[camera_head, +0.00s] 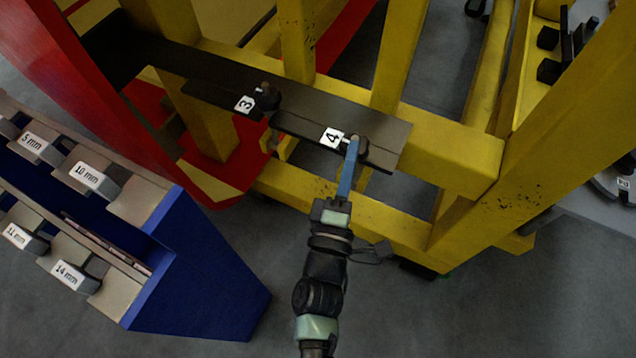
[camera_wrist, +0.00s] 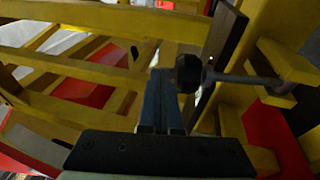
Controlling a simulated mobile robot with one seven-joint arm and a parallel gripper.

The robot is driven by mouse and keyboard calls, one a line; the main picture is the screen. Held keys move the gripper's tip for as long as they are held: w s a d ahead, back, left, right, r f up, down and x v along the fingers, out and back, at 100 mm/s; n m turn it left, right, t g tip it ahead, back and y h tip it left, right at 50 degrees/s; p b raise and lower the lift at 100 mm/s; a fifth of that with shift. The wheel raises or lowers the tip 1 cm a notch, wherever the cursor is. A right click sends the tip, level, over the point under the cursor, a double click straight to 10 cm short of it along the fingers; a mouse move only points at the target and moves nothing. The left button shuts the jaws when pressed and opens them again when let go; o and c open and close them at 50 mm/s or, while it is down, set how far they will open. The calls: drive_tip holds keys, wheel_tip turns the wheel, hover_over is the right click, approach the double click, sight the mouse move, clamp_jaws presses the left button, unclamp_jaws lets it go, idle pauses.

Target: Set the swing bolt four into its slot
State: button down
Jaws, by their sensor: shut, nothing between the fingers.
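The "4" label (camera_head: 331,138) marks a place on the dark plate (camera_head: 390,130) fixed along a yellow beam. A dark round knob (camera_head: 361,152), apparently the end of swing bolt four, shows beside that label, partly hidden by my gripper. My gripper (camera_head: 353,145) reaches up to it with its slim blue fingers shut and empty. In the wrist view the fingers (camera_wrist: 161,82) are together, just left of a dark knob (camera_wrist: 188,72). A grey shaft (camera_wrist: 235,79) runs from this knob to the right, towards a yellow bracket (camera_wrist: 280,68). I cannot tell how deep the bolt sits in its slot.
Another dark knob (camera_head: 266,97) with a "3" label (camera_head: 244,103) is farther left on the plate. A blue rack (camera_head: 195,270) with size-labelled sockets stands at left. Yellow posts (camera_head: 400,50) and beams surround the plate. Grey floor (camera_head: 440,320) is open at the lower right.

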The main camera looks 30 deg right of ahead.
sight(361, 144)
drive_tip(key=d+p, duration=0.1)
drive_tip(key=w+d+r+p, duration=0.1)
drive_tip(key=p, duration=0.1)
drive_tip(key=shift+w+r+g+y, duration=0.2)
drive_tip(key=shift+g+y, duration=0.2)
drive_tip(key=p+x, duration=0.1)
drive_tip(key=p, duration=0.1)
drive_tip(key=shift+w+d+p, duration=0.2)
drive_tip(key=shift+d+p, duration=0.1)
drive_tip(key=shift+d+r, duration=0.1)
drive_tip(key=shift+r, duration=0.05)
